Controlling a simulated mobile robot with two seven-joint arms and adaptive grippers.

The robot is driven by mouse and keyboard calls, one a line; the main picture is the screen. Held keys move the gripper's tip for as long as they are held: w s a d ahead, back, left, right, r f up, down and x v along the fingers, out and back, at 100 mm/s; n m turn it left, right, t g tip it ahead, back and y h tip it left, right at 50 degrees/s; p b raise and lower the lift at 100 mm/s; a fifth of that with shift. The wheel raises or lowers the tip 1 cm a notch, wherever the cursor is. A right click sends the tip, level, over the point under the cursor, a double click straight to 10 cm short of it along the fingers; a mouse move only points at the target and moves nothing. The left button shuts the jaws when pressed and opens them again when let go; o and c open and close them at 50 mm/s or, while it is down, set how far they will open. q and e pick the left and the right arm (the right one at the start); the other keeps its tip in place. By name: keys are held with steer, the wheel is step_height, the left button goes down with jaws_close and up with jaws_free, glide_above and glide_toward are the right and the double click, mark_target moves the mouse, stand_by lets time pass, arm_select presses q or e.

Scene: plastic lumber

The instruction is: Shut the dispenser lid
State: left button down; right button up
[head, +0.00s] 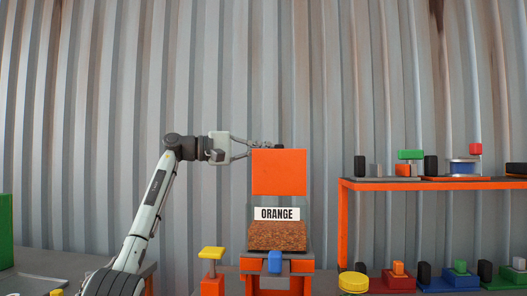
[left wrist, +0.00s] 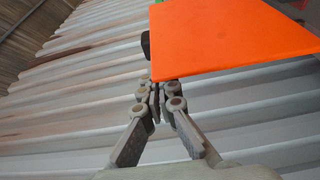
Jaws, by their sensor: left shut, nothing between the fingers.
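The dispenser lid (head: 278,172) is an orange square panel that stands raised above the dispenser in the head view. Below it are a white label reading ORANGE (head: 277,214), a brown speckled fill (head: 277,236) and a blue block (head: 275,262) at the front. My left gripper (head: 270,146) is shut and empty at the lid's top edge, partly behind it. In the left wrist view the shut fingertips (left wrist: 162,88) are close to the lid's edge (left wrist: 225,40). I cannot tell whether they touch it. My right gripper is not in view.
An orange shelf (head: 430,185) with small coloured parts stands at the right. A yellow-topped post (head: 211,254) is left of the dispenser, and a yellow round piece (head: 353,282) is right of it. A corrugated metal wall (head: 80,120) is behind.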

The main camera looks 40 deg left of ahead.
arm_select(q)
steer(key=shift+s+d, duration=0.3)
steer(key=shift+s, duration=0.1)
